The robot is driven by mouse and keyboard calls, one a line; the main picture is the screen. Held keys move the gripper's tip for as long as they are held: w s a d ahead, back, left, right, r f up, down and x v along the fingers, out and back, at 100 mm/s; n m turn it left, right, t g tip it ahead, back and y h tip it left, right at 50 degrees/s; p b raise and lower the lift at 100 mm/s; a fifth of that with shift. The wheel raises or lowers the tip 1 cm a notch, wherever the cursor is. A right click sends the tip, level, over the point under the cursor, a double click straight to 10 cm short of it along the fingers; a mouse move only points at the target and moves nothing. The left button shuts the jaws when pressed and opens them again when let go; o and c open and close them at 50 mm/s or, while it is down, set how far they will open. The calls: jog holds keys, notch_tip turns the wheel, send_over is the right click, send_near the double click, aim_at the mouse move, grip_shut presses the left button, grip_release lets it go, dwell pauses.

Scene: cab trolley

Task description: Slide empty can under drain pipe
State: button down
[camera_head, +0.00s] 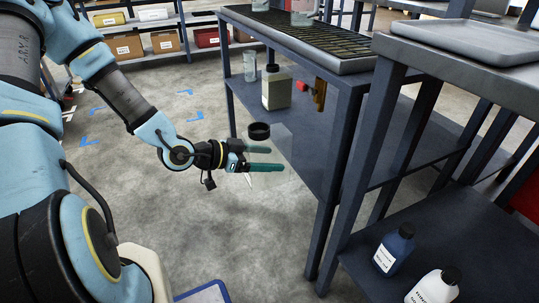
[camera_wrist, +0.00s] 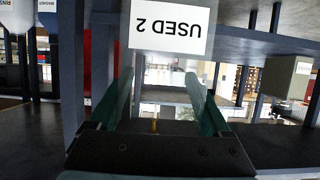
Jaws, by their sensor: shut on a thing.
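My gripper (camera_head: 265,159) has teal fingers and is shut on a clear can with a black cap (camera_head: 259,131). The can's body is see-through and hard to make out in the head view. In the wrist view the can's white label (camera_wrist: 170,27) reads "USED 2" upside down, and the fingers (camera_wrist: 158,100) reach toward it. The held can is in front of the trolley's lower shelf, left of its near leg. A brass drain pipe (camera_head: 320,93) hangs under the trolley top, with a red part (camera_head: 301,87) beside it. Another can (camera_head: 276,88), pale with a black cap, stands on the lower shelf.
The trolley's lower shelf (camera_head: 295,145) has bare room in front of the pale can. A clear vessel (camera_head: 250,65) stands behind that can. A dark trolley leg (camera_head: 335,190) rises right of my gripper. Blue (camera_head: 393,250) and white (camera_head: 434,287) bottles stand on the right-hand bench's shelf.

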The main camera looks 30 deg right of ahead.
aim_at(283, 155)
jog(key=shift+s+d+f+b, duration=0.15)
jog(key=shift+d+b, duration=0.25)
jog(key=shift+d, duration=0.7)
jog(key=shift+d+f+b, duration=0.1)
jog(key=shift+d+b, duration=0.3)
jog(key=shift+d, duration=0.7)
jog(key=shift+s+d+b, duration=0.15)
jog(key=shift+d+b, duration=0.6)
jog(key=shift+d, duration=2.3)
jog(key=shift+s+d+b, duration=0.15)
jog(key=shift+d+b, duration=0.6)
jog(key=shift+d, duration=2.25)
jog(key=shift+f, duration=0.1)
jog(key=shift+f, duration=0.1)
grip_release()
